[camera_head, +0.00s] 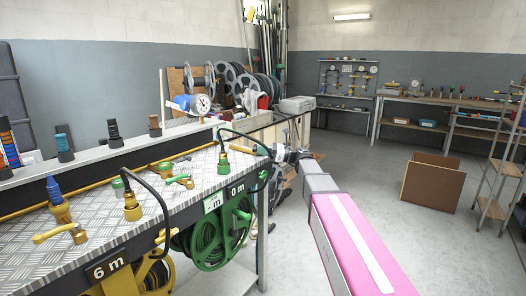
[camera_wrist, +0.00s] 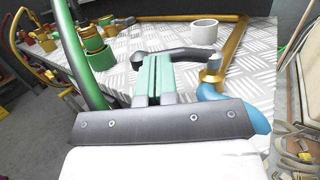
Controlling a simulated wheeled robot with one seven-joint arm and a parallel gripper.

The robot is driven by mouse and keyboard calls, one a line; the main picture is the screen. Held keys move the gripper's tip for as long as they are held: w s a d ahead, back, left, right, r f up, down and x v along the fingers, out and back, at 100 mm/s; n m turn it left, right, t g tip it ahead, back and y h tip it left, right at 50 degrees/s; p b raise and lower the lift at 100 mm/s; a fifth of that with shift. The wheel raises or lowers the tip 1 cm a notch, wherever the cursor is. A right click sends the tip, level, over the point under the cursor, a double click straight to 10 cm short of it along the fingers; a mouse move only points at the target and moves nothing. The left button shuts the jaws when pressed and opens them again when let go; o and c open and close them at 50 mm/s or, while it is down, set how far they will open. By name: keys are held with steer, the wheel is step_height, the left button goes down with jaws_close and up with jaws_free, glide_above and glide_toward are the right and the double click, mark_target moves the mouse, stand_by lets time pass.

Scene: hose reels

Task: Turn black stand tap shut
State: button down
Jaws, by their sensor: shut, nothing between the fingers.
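A tap with a dark grey-black lever (camera_wrist: 185,52) and a brass body (camera_wrist: 212,72) stands on the metal-plate bench (camera_wrist: 125,42) in the wrist view. Its lever points left, behind my gripper's fingertips. My gripper (camera_wrist: 158,64) is shut with its green finger pads together and nothing between them. The fingers overlap the lever in the picture; I cannot tell whether they touch it. In the head view my gripper (camera_head: 279,153) is at the far end of the bench, and the black tap is hard to make out there. A black reel (camera_head: 276,186) hangs below it.
A green hose (camera_wrist: 76,55) rises close on the left. A white ring (camera_wrist: 203,31) lies behind. A green reel (camera_head: 213,238) hangs under the bench. Open floor (camera_head: 370,195) lies to the right.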

mark_target(254, 150)
steer(key=m+t, duration=0.1)
steer(key=t, duration=0.1)
steer(key=s+a+m+t, duration=0.1)
steer(key=shift+a+t+h, duration=0.1)
steer(key=shift+t+h, duration=0.2)
steer(key=shift+t, duration=0.1)
steer(key=m+t, duration=0.1)
steer(key=a+m+t+h, duration=0.1)
steer(key=t, duration=0.1)
steer(key=m+t+h, duration=0.1)
steer(key=t, duration=0.1)
steer(key=shift+a, duration=0.35)
steer(key=shift+w+a, duration=0.15)
steer(key=shift+a, duration=0.25)
